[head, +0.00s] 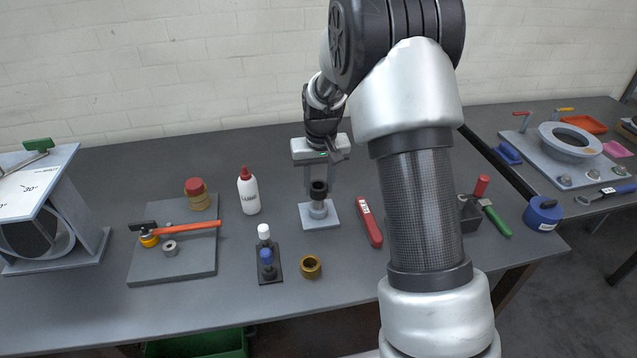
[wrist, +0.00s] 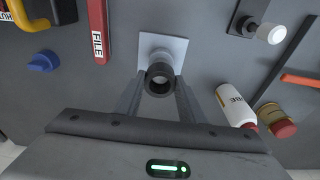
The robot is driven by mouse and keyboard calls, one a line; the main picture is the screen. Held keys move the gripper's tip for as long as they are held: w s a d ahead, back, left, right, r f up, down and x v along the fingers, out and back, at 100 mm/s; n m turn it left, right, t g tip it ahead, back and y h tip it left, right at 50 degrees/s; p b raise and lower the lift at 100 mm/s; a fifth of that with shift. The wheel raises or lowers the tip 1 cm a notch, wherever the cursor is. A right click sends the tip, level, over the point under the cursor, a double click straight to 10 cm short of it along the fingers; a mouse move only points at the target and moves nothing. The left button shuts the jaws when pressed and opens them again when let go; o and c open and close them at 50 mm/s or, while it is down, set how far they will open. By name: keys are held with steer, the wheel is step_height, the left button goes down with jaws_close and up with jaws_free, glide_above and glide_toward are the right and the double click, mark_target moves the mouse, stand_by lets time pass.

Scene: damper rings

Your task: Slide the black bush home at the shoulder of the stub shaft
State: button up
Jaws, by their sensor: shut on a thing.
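The black bush (head: 319,189) is a short dark ring held between the fingertips of my gripper (head: 318,184). It also shows in the wrist view (wrist: 160,80), its open bore facing the camera, with a finger of my gripper (wrist: 160,84) on each side. The grey stub shaft (head: 318,209) stands upright on a pale square base plate (head: 310,223). The bush is at the upper end of the shaft. I cannot tell whether it is around the shaft or just above it. The bush and fingers hide the shaft's top; the shoulder is not clear.
A red file (head: 369,222) lies just right of the base plate. A white bottle (head: 249,192) stands to the left. A black stand with white and blue tops (head: 269,268) and a brass-coloured ring (head: 311,267) are in front. A grey board with a hammer (head: 190,262) lies further left.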

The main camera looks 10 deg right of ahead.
mark_target(318, 196)
steer(key=shift+f+b, duration=1.15)
steer(key=shift+f, duration=0.7)
steer(key=shift+f, duration=0.3)
steer(key=o, duration=1.3)
steer(key=s+r, duration=0.1)
steer(key=r, duration=0.4)
steer(key=r+p, duration=0.1)
steer(key=r, duration=0.5)
steer(key=s+r, duration=0.1)
steer(key=r, duration=0.5)
steer(key=shift+s+r, duration=0.1)
steer(key=shift+s, duration=0.2)
